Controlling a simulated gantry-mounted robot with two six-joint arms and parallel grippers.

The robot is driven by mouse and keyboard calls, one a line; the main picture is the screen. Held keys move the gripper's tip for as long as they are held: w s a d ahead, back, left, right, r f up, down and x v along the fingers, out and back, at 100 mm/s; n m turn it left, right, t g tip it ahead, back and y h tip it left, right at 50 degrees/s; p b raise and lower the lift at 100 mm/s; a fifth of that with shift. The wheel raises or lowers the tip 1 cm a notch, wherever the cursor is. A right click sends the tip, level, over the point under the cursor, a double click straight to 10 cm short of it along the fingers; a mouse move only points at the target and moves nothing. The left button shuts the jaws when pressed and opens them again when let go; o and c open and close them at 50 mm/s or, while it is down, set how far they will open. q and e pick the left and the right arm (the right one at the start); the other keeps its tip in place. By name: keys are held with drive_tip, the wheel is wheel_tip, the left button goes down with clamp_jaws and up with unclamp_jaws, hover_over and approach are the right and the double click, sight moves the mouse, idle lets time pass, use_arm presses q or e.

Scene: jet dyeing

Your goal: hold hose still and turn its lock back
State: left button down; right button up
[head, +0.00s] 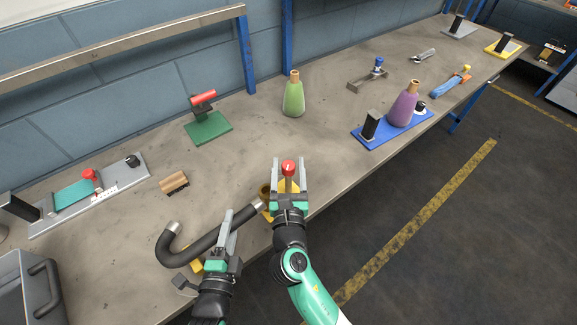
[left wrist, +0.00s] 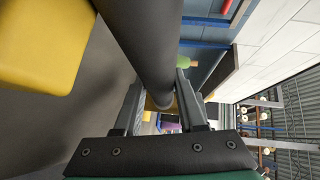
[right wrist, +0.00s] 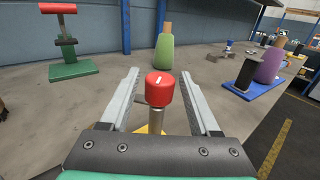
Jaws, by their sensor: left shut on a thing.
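The dark hose (head: 192,250) lies along the front of the bench. One end curls up at the left, and its metal end (head: 258,205) meets a brass fitting (head: 265,190) on a yellow mount. My left gripper (head: 228,228) is shut on the hose; the hose (left wrist: 142,40) runs between its fingers in the left wrist view. A red knob with a white mark (right wrist: 159,88) tops an upright metal stem on the mount; in the head view it is the red lock knob (head: 288,167). My right gripper (right wrist: 160,100) is open, with the knob between its fingers and gaps on both sides.
A green bottle (head: 293,97) and a green stand with a red handle (head: 208,127) are behind. A blue tray (head: 372,139) with a purple bottle (head: 403,107) is to the right. A wooden block (head: 174,182) and grey plate (head: 126,190) are left. The bench's front edge is close.

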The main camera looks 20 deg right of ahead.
clamp_jaws()
drive_tip(key=shift+d+f+n+y, duration=0.15)
drive_tip(key=shift+n+y, duration=0.25)
drive_tip(key=shift+y, duration=0.3)
drive_tip(key=n+y, duration=0.1)
drive_tip(key=y, duration=0.1)
drive_tip(key=shift+f+n+y, duration=0.1)
drive_tip(key=shift+n+y, duration=0.2)
drive_tip(key=shift+n, duration=0.1)
drive_tip(key=shift+t+y, duration=0.3)
drive_tip(key=shift+y, duration=0.1)
drive_tip(key=shift+o, duration=1.1)
unclamp_jaws()
drive_tip(key=shift+r, duration=0.2)
drive_tip(key=s, duration=1.2)
